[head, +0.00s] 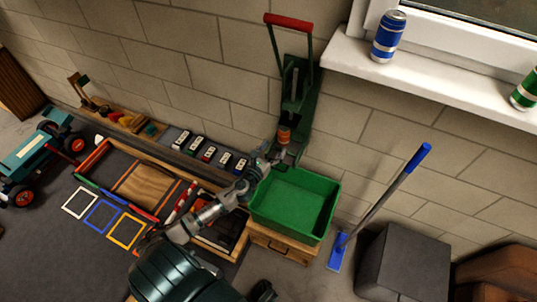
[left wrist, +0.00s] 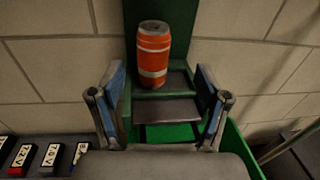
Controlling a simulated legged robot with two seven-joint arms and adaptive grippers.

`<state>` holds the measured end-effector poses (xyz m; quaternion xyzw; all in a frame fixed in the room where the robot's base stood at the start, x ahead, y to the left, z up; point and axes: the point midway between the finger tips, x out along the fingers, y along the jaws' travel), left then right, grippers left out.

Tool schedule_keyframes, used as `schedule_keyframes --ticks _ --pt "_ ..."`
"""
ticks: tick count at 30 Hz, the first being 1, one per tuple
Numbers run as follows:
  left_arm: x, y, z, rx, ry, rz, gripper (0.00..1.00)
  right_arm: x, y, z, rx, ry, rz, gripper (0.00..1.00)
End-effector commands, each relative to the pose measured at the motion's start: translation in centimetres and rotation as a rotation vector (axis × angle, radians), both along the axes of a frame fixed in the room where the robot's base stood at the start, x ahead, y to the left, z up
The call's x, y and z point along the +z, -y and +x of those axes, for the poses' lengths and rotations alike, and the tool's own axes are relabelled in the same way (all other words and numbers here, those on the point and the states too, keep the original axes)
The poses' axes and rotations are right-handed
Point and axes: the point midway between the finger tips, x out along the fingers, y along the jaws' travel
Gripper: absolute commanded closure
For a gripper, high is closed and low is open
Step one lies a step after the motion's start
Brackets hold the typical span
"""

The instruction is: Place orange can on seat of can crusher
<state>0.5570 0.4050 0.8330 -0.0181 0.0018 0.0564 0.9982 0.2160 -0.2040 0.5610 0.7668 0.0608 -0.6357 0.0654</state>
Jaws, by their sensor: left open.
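The orange can (head: 284,135) stands upright on the seat of the green can crusher (head: 296,90), which is fixed to the wall and has a red handle at its top. In the left wrist view the orange can (left wrist: 154,55) rests on the crusher's seat (left wrist: 176,79) against its green back plate. My left gripper (left wrist: 163,110) is open, its two fingers apart below and in front of the can, with nothing between them but the view of the seat and bin. In the head view my left gripper (head: 266,155) is just left of and below the can. My right gripper is not in view.
A green bin (head: 262,204) stands on a wooden box below the crusher. A blue can (head: 389,36) and a green can (head: 526,92) stand on the window sill (head: 440,82). A blue-handled tool (head: 385,198) leans on the wall. Black labelled blocks (head: 210,153) lie left of the gripper.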

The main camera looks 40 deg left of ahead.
Motion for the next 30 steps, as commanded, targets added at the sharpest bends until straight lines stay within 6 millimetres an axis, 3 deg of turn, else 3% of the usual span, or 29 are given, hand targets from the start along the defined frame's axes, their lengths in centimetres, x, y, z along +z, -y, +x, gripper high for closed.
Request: schedule_keyframes --ticks 2,4,7,9,12,15,18,21,24,30 --pt "-1.6 0.5 -1.2 0.032 -0.022 -0.129 0.24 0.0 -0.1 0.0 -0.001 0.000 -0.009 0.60" --pt "-4.4 0.8 -2.9 0.108 -0.056 -0.365 0.24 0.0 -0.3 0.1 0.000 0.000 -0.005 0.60" --pt "-10.9 1.9 -7.4 0.312 -0.124 -0.860 0.24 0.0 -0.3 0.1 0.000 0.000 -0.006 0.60" --pt "-16.0 3.6 -11.9 0.530 -0.167 -1.243 0.24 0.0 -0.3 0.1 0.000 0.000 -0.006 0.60" --pt "-22.1 7.5 -19.1 0.899 -0.198 -1.705 0.24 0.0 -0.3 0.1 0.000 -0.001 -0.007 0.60" --pt "-25.7 11.9 -25.5 1.274 -0.188 -2.013 0.24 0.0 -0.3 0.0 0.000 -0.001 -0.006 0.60" --pt "-27.2 15.7 -30.3 1.586 -0.155 -2.175 0.24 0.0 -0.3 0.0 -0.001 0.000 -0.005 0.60" --pt "-27.6 18.1 -33.0 1.780 -0.123 -2.242 0.24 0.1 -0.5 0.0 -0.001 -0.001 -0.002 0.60" --pt "-27.7 19.0 -34.1 1.859 -0.107 -2.261 0.24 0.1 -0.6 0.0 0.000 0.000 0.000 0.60" --pt "-27.7 19.1 -34.1 1.863 -0.104 -2.262 0.24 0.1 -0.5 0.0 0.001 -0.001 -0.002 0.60"
